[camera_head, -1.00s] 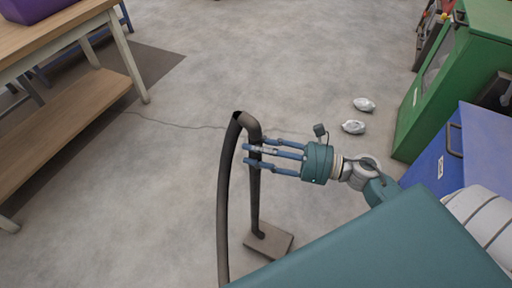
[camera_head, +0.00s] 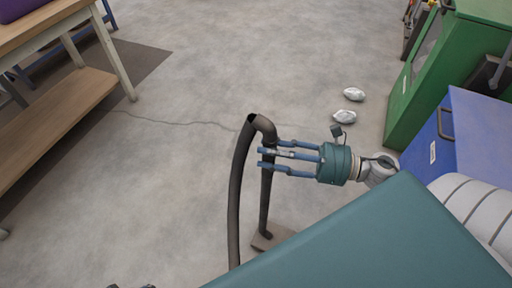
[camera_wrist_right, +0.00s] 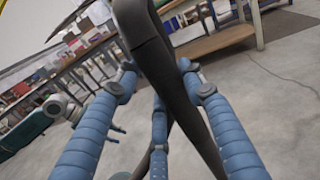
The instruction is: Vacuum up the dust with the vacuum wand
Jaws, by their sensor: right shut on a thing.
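The vacuum wand (camera_head: 265,195) is a dark upright tube with a bend at its top, from which a dark hose hangs. Its flat floor head (camera_head: 264,240) is on the floor, partly hidden by my teal body part. My right gripper (camera_head: 264,158) is shut on the tube just below the bend. The right wrist view shows the tube (camera_wrist_right: 165,65) between its blue fingers. Two small whitish lumps (camera_head: 354,94) (camera_head: 345,117) lie on the floor to the right; I cannot tell if they are the dust. A gripper, seemingly my left (camera_wrist_right: 112,132), shows partly; its fingers are unclear.
A wooden workbench (camera_head: 75,105) with a lower shelf stands at the left. A green cabinet (camera_head: 430,85) and a blue bin (camera_head: 470,130) stand at the right. A thin crack (camera_head: 180,122) crosses the concrete floor. The middle floor is open.

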